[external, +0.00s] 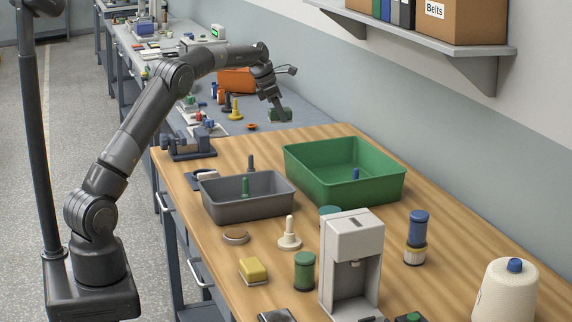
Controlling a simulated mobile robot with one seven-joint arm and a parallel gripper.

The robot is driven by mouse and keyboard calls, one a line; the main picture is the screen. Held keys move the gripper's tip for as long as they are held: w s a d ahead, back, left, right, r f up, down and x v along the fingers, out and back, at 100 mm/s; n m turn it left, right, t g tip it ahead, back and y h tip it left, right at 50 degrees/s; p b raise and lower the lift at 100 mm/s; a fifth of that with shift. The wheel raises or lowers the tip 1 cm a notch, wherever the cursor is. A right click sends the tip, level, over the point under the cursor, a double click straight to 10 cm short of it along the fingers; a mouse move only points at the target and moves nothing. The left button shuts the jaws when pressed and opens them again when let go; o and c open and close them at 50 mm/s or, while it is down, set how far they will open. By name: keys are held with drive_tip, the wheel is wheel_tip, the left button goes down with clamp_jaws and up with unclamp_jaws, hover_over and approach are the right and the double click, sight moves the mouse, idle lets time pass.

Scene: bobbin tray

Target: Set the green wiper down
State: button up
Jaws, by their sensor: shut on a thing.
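My gripper (279,108) is at the far part of the workspace, above or at the grey-blue bench top beyond the wooden table. It is shut on a small dark green block, the green wiper (281,116). I cannot tell whether the wiper touches the bench surface or hangs just above it. My arm reaches over from the left, and the gripper covers the wiper's upper part.
The wooden table (455,248) holds a grey tray (278,206), a green bin (350,196), a white dispenser (350,245) and several bobbins. An orange bin (236,80), a yellow peg (235,110) and an orange ring (252,126) are left of my gripper. Bare bench lies to its right.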

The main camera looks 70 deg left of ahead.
drive_tip(key=s+a+n+y, duration=0.1)
drive_tip(key=s+a+n, duration=0.1)
drive_tip(key=s+a, duration=0.7)
hover_over(236, 149)
drive_tip(key=s, duration=0.1)
drive_tip(key=f, duration=1.2)
drive_tip(key=shift+s, duration=0.2)
drive_tip(key=shift+f, duration=1.95)
drive_tip(key=o, duration=1)
drive_tip(key=shift+f, duration=0.1)
